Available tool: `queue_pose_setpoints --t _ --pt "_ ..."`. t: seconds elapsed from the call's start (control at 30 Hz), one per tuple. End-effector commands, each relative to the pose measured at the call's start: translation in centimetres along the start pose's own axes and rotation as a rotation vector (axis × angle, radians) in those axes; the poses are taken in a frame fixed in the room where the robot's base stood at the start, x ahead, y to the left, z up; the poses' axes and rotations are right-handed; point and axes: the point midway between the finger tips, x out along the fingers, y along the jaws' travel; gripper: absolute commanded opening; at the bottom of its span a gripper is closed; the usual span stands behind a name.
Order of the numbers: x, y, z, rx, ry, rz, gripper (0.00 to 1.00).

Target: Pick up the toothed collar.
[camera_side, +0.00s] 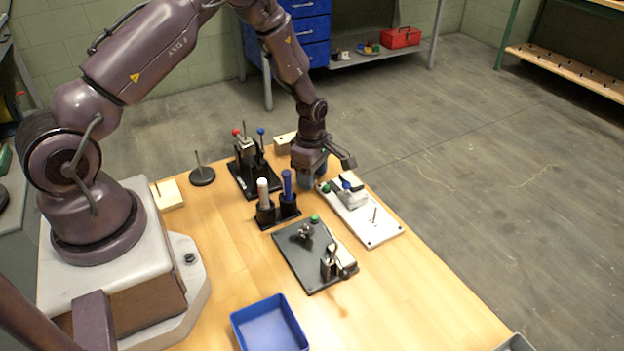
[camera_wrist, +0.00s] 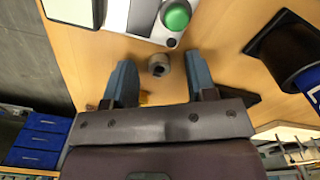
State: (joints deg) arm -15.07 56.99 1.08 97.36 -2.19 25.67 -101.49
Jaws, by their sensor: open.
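A small grey ring-shaped part with a dark hole, which looks like the toothed collar (camera_wrist: 155,71), rests on the wooden table in the wrist view. Its teeth are too small to make out. My gripper (camera_wrist: 160,58) is open, with one blue-grey finger on each side of the collar and a visible gap to both. The collar is hidden there behind the fingers.
A pale plate (camera_side: 380,229) with a green knob (camera_wrist: 176,15) lies close beside my gripper. A holder with white and blue cylinders (camera_side: 287,184) stands to the left. A dark fixture plate (camera_side: 297,262) and a blue bin (camera_side: 268,325) are nearer the camera.

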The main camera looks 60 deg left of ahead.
Motion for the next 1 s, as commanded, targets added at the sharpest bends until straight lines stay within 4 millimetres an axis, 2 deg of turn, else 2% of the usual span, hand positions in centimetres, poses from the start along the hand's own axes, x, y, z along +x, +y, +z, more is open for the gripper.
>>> queue_pose_setpoints --t 0.17,0.27,0.4,0.77,0.87,1.0 --pt "0.0 0.0 0.0 0.0 0.0 0.0 0.52" --pt "0.0 0.0 0.0 0.001 0.0 0.0 0.33" --pt "0.0 0.0 0.0 0.001 0.0 0.0 0.01" --pt "-0.2 0.0 0.0 0.001 0.0 0.001 0.0" --pt "-0.8 0.1 0.0 0.002 0.001 0.002 0.0" --pt "-2.9 0.1 0.1 0.003 0.0 0.005 0.0"
